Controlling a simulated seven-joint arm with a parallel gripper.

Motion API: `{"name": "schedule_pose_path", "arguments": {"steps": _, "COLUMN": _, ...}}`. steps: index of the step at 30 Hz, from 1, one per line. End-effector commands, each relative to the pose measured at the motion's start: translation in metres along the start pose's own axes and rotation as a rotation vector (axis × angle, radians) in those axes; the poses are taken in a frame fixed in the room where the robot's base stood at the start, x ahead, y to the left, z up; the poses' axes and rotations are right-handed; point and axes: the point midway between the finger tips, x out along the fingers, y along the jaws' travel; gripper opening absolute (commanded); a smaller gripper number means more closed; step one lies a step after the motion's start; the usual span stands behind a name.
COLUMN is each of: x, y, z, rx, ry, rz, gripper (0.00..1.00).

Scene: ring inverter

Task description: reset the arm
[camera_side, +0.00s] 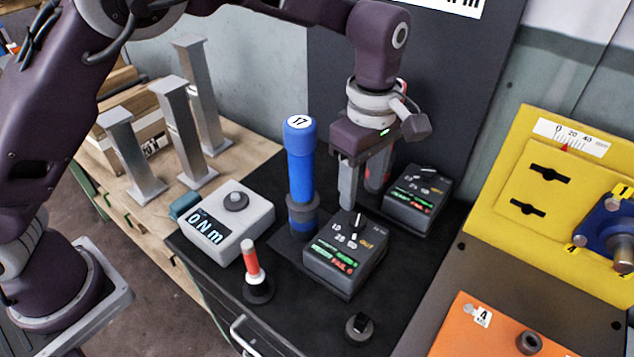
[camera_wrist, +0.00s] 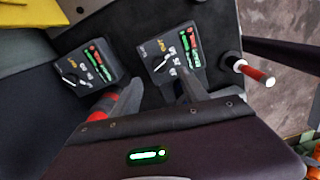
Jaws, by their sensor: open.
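My gripper (camera_side: 362,198) points down over the black work surface, its two fingers apart. Nothing shows between them. In the side view it is right of the blue post (camera_side: 300,165) marked 17, which stands upright with a dark ring (camera_side: 303,212) around its lower part. The fingers are close to the near black dial box (camera_side: 345,258) and the far black dial box (camera_side: 418,200). Whether they touch either box is unclear. In the wrist view my gripper (camera_wrist: 155,95) shows spread fingers, with the two dial boxes (camera_wrist: 85,68) and (camera_wrist: 172,55) beyond them.
Left of the post are a white display box (camera_side: 225,222) and a red-and-white peg (camera_side: 251,262) on a dark base. A small black knob (camera_side: 358,327) sits at the front. Grey metal pillars (camera_side: 180,135) stand at left; yellow (camera_side: 545,200) and orange (camera_side: 495,335) panels are at right.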

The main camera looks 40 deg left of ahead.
Motion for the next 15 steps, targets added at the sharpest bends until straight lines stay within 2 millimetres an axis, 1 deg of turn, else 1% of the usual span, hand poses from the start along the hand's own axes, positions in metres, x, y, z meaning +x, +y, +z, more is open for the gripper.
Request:
{"name": "schedule_pose_path", "arguments": {"steps": 2, "x": -0.013, "y": -0.009, "z": -0.006, "rx": 0.041, "ry": -0.020, "rz": -0.005, "gripper": 0.52}}
{"name": "schedule_pose_path", "arguments": {"steps": 4, "x": -0.040, "y": -0.035, "z": -0.021, "rx": 0.159, "ry": -0.063, "rz": -0.015, "gripper": 0.52}}
{"name": "schedule_pose_path", "arguments": {"steps": 5, "x": -0.055, "y": -0.051, "z": -0.029, "rx": 0.236, "ry": -0.085, "rz": -0.017, "gripper": 0.52}}
{"name": "schedule_pose_path", "arguments": {"steps": 6, "x": -0.074, "y": -0.078, "z": -0.041, "rx": 0.358, "ry": -0.116, "rz": -0.015, "gripper": 0.52}}
{"name": "schedule_pose_path", "arguments": {"steps": 8, "x": -0.100, "y": -0.119, "z": -0.062, "rx": 0.550, "ry": -0.147, "rz": 0.017, "gripper": 0.52}}
{"name": "schedule_pose_path", "arguments": {"steps": 9, "x": -0.114, "y": -0.144, "z": -0.075, "rx": 0.667, "ry": -0.152, "rz": 0.057, "gripper": 0.52}}
{"name": "schedule_pose_path", "arguments": {"steps": 11, "x": -0.130, "y": -0.176, "z": -0.097, "rx": 0.820, "ry": -0.124, "rz": 0.142, "gripper": 0.52}}
{"name": "schedule_pose_path", "arguments": {"steps": 12, "x": -0.137, "y": -0.195, "z": -0.109, "rx": 0.911, "ry": -0.082, "rz": 0.205, "gripper": 0.52}}
{"name": "schedule_pose_path", "arguments": {"steps": 15, "x": -0.142, "y": -0.236, "z": -0.132, "rx": 1.105, "ry": 0.081, "rz": 0.319, "gripper": 0.52}}
